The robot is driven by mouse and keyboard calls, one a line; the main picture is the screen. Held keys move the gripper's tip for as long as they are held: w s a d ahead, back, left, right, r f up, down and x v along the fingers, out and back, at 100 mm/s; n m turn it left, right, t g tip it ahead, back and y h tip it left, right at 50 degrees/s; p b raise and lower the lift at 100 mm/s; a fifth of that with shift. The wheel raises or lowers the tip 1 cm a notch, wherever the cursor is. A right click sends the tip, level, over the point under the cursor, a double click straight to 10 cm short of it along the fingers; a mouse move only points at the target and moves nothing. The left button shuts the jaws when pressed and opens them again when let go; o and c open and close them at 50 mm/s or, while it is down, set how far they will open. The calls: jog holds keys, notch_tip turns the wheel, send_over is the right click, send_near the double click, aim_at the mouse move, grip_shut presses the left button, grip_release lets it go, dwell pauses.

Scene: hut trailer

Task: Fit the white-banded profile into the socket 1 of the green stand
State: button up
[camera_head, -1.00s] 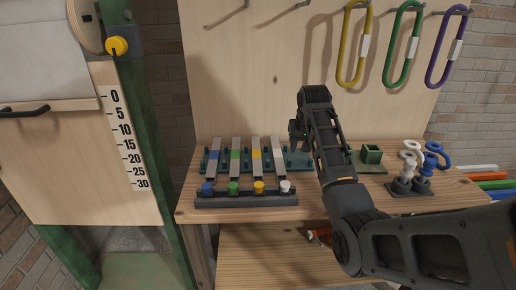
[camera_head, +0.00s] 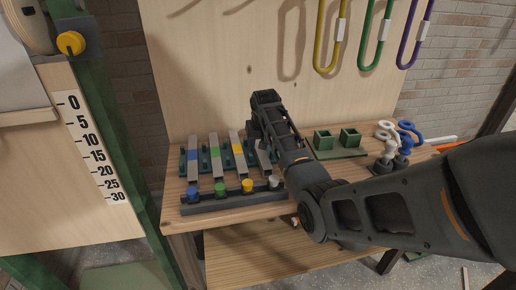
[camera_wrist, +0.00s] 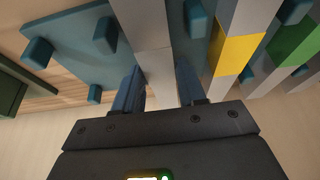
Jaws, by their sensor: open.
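The white-banded profile is a grey bar, the rightmost of the row in the head view (camera_head: 264,160), partly hidden by my arm. In the wrist view the profile (camera_wrist: 155,62) runs between the two fingers of my gripper (camera_wrist: 160,88), which is open around it. I cannot tell whether the fingers touch it. In the head view my gripper (camera_head: 253,132) is over the right end of the row, mostly hidden by the arm. The green stand (camera_head: 338,154) lies to the right with two square sockets, the left one (camera_head: 323,140) and the right one (camera_head: 350,138); no numbers are readable.
Profiles with blue (camera_head: 194,157), green (camera_head: 215,152) and yellow (camera_head: 237,150) bands lie left on a teal rack. A dark bar with coloured knobs (camera_head: 220,198) stands in front. White and blue ringed pieces (camera_head: 393,140) stand right of the stand. Coloured loops (camera_head: 375,40) hang behind.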

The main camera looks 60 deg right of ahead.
jog(key=shift+w+d+f, duration=0.1)
jog(key=shift+f, duration=0.2)
jog(key=shift+c, duration=0.2)
grip_shut()
jog(key=shift+r, duration=0.15)
